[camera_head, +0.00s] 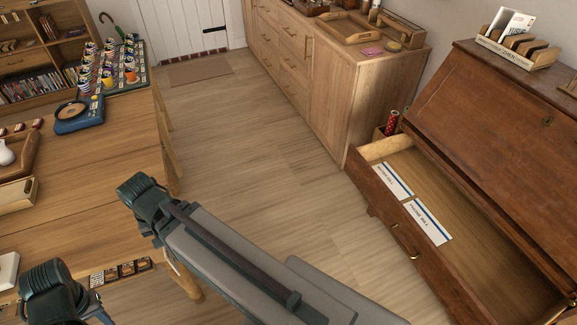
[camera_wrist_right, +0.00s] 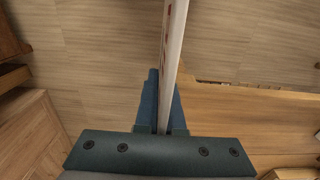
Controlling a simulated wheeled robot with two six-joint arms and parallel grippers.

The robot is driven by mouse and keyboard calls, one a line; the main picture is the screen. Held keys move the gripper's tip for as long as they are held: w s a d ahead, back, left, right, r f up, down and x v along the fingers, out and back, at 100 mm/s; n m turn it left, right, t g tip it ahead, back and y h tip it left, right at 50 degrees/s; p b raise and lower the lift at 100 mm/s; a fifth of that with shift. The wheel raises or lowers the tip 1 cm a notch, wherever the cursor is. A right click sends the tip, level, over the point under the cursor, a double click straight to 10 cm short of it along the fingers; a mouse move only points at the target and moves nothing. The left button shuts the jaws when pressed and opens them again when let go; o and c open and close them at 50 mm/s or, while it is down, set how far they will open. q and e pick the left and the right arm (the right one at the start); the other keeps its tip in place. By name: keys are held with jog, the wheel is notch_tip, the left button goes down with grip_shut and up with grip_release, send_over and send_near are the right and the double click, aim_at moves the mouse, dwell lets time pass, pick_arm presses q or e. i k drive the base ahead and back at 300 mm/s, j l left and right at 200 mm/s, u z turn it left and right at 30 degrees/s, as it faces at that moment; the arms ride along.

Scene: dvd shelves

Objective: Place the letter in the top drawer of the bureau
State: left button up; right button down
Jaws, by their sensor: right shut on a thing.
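The wooden bureau (camera_head: 490,130) stands at the right with its slanted lid shut. Its top drawer (camera_head: 408,237) is pulled open, and two slips marked as bills (camera_head: 427,221) lie inside near the left end. In the right wrist view, my right gripper (camera_wrist_right: 165,103) is shut on a thin white letter (camera_wrist_right: 173,40), seen edge-on with red marks along it. It is over a floor and wood-edge background, away from the drawer. My right gripper does not show in the head view, where my right arm crosses the lower middle. My left gripper is out of view.
A letter rack (camera_head: 517,50) with papers stands on the bureau. A wooden cabinet (camera_head: 345,90) stands behind the drawer's left end. A table (camera_head: 100,165) with cups and a blue device (camera_head: 78,115) is at the left. The floor (camera_head: 240,130) between is clear.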

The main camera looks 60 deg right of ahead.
aim_at(477, 287)
jog(key=k+l+z, duration=0.1)
jog(key=k+l, duration=0.45)
jog(key=k, duration=0.15)
jog(key=z, duration=2.9)
